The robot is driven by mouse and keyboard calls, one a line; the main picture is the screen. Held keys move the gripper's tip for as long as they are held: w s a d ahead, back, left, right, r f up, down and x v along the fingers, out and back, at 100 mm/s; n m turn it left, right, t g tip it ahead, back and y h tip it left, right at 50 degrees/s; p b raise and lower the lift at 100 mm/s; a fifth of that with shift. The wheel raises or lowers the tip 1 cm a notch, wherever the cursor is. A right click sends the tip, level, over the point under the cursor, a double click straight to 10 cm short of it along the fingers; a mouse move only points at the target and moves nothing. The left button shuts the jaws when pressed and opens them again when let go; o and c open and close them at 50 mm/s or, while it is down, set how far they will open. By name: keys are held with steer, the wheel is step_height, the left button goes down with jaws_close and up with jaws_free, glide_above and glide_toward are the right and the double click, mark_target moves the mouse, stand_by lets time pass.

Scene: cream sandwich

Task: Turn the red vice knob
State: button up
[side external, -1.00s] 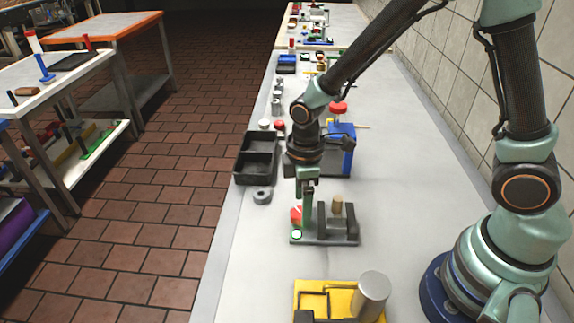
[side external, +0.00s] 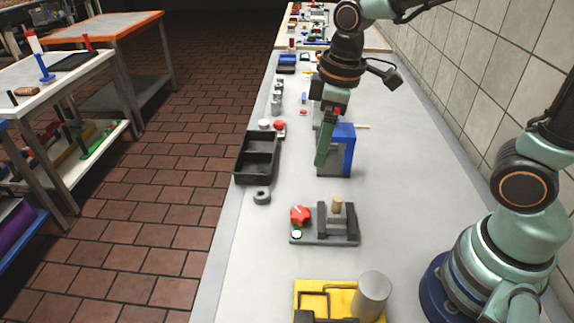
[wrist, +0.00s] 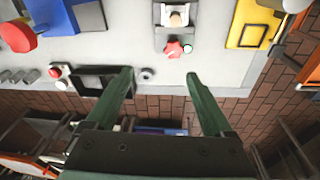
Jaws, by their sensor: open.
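The red star-shaped vice knob (side external: 300,214) sits at the left end of the small grey vice (side external: 324,240), which holds an upright tan piece (side external: 337,206). A round green-and-white button (side external: 297,234) is beside the knob. The knob also shows in the wrist view (wrist: 173,49), top centre, beyond the fingertips. My gripper (side external: 322,158) is raised above the bench, away from the knob and in front of the blue device in the side view.
A black two-part tray (side external: 238,168) and a grey ring (side external: 262,197) lie near the bench's left edge. A blue device (side external: 347,150) stands behind the vice. A yellow fixture with a grey cylinder (side external: 372,292) is in front. The bench right of the vice is clear.

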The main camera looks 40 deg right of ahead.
steer(key=s+d+r+m+t, duration=0.3)
steer(key=s+d+r+m, duration=0.1)
steer(key=d+r+m, duration=0.1)
steer(key=shift+s+d+r+m+t, duration=0.15)
steer(key=shift+d+r+m+t, duration=0.2)
steer(key=shift+d+m, duration=0.75)
steer(key=shift+a+f+m, duration=0.1)
steer(key=shift+a+m, duration=0.2)
steer(key=shift+a, duration=0.05)
